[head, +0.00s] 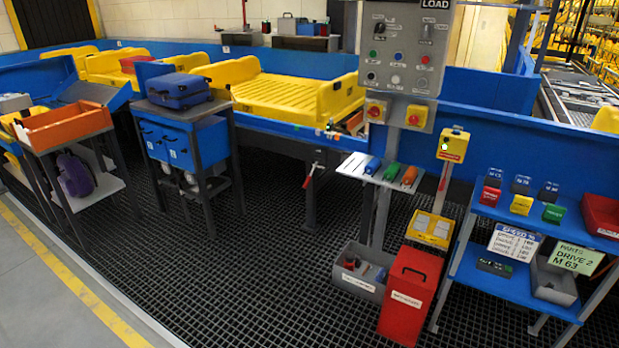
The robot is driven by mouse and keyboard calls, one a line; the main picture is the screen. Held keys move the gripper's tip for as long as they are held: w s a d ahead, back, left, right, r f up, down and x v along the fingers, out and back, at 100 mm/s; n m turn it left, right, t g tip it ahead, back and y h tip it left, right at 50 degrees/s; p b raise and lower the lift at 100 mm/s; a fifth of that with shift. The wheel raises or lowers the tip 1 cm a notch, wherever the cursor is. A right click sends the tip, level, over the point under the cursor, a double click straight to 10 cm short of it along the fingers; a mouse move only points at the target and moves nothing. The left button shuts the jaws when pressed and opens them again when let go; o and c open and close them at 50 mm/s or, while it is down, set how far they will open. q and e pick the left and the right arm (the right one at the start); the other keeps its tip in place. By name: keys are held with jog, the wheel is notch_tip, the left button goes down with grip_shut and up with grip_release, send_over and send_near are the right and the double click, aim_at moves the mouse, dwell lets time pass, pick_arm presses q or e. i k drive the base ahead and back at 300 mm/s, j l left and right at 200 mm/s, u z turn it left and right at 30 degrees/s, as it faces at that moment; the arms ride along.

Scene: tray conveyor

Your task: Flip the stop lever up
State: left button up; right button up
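A small lever with a red handle (308,181) sits on the front side of the blue conveyor frame (280,129), left of the control post. Its red end points down and slightly left. No label on it can be read. It may be the stop lever, but I cannot tell for sure. Neither of my grippers is in view.
A yellow tray (290,95) lies on the conveyor. Carts with an orange bin (65,127) and a blue suitcase (178,90) stand left. A red box (408,290), grey bin (357,283) and blue shelf cart (515,274) stand right. The dark grid floor (270,270) is clear.

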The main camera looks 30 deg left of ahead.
aim_at(308, 180)
jog(key=i+j+u, duration=0.1)
jog(key=i+j, duration=0.4)
jog(key=i+j+u, duration=0.15)
jog(key=i+j, duration=0.35)
jog(key=i+j+u, duration=0.1)
jog(key=i+j, duration=0.35)
jog(key=i+j+u, duration=0.15)
jog(key=i+j, duration=0.25)
jog(key=i, duration=0.2)
jog(key=i+j+u, duration=0.1)
jog(key=i+j, duration=0.2)
jog(key=i, duration=0.3)
